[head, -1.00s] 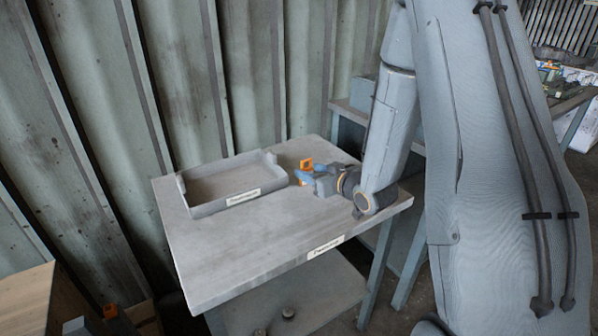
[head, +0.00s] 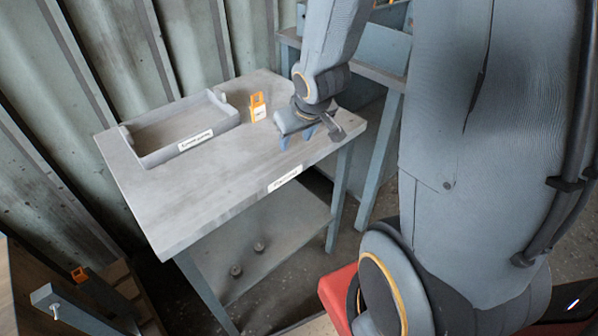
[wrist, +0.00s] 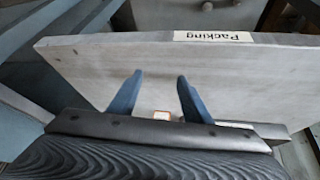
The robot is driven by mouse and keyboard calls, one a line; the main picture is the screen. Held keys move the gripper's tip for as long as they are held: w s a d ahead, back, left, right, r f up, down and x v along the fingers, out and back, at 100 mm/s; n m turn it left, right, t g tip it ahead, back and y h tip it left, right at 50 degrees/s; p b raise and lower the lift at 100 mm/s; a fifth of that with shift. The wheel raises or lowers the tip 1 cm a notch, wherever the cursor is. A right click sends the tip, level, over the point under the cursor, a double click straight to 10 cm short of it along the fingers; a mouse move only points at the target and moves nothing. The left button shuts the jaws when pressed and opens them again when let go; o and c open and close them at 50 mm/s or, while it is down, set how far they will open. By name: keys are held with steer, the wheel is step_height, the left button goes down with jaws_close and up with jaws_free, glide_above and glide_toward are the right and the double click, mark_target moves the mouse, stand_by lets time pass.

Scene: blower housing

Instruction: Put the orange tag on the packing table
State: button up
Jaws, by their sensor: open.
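The orange tag (head: 257,107), with a white patch, stands on the packing table (head: 215,195), just right of the tray, in the head view. Only a small orange-and-white bit of it (wrist: 162,115) seems to show between my fingers' bases in the wrist view. My gripper (head: 297,138) is open and empty, its blue fingers pointing down over the table right of the tag and nearer the front edge, apart from it. In the wrist view my gripper (wrist: 160,77) shows bare tabletop between its fingertips and the "Packing" label (wrist: 212,36) on the table edge.
A grey tray (head: 187,143) with a white label takes up the table's back left. The table's front left is clear. A lower shelf (head: 265,245) carries small round items. Another orange piece (head: 78,274) is at lower left. A corrugated wall stands behind.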

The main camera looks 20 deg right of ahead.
steer(key=s+a+r+g, duration=0.1)
steer(key=s+a+g, duration=0.2)
steer(key=s, duration=0.4)
steer(key=s+a+r+m+g, duration=0.1)
steer(key=s+a+r+g, duration=0.1)
steer(key=s, duration=0.6)
steer(key=shift+a+g, duration=0.4)
steer(key=shift+a, duration=0.1)
